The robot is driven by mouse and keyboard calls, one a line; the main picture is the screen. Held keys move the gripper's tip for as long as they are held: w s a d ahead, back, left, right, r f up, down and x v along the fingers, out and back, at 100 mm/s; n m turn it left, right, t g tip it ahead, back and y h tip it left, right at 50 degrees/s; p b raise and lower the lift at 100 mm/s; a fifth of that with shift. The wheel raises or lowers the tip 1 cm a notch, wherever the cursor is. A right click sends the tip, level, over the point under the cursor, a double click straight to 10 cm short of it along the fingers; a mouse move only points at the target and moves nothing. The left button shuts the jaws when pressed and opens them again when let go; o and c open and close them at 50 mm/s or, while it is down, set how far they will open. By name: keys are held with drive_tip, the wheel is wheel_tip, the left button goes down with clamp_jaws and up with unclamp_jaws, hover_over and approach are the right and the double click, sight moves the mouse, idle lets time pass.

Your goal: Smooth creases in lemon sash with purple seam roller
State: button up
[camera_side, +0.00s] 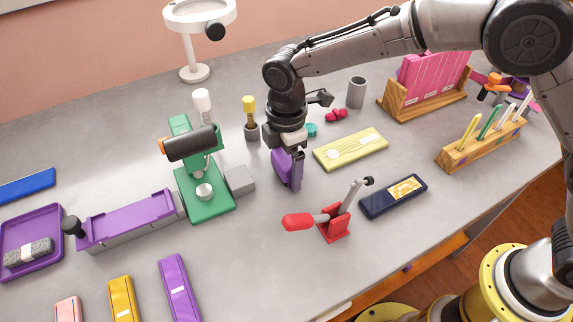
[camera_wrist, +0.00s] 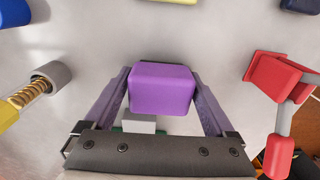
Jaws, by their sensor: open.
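A pale lemon folded cloth (camera_side: 350,150), which I take for the sash, lies flat on the table with whitish markings across it. Its edge shows at the top of the wrist view (camera_wrist: 176,1). My gripper (camera_side: 289,180) points down left of the cloth, not over it. Its purple fingers (camera_wrist: 160,100) stand apart on either side of a purple block (camera_wrist: 161,88). The block may be the seam roller's grip; no roller wheel shows. I cannot tell whether the fingers touch it. In the side view the near finger and gripper hide most of it.
A red toggle clamp (camera_side: 334,222) stands close in front, a navy folded piece (camera_side: 393,197) right of it. Left are a green press (camera_side: 205,188), a grey block (camera_side: 239,180) and a yellow-handled tool (camera_side: 250,106) in a holder. Wooden racks (camera_side: 428,100) stand at right.

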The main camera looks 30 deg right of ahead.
drive_tip(key=shift+r, duration=1.25)
drive_tip(key=c, duration=1.2)
drive_tip(key=shift+r, duration=3)
drive_tip(key=d, duration=0.2)
drive_tip(key=d+r, duration=0.1)
drive_tip(key=d, duration=0.2)
drive_tip(key=d+r, duration=0.1)
drive_tip(key=d, duration=0.2)
drive_tip(key=shift+w+d+r, duration=0.15)
drive_tip(key=shift+d, duration=0.1)
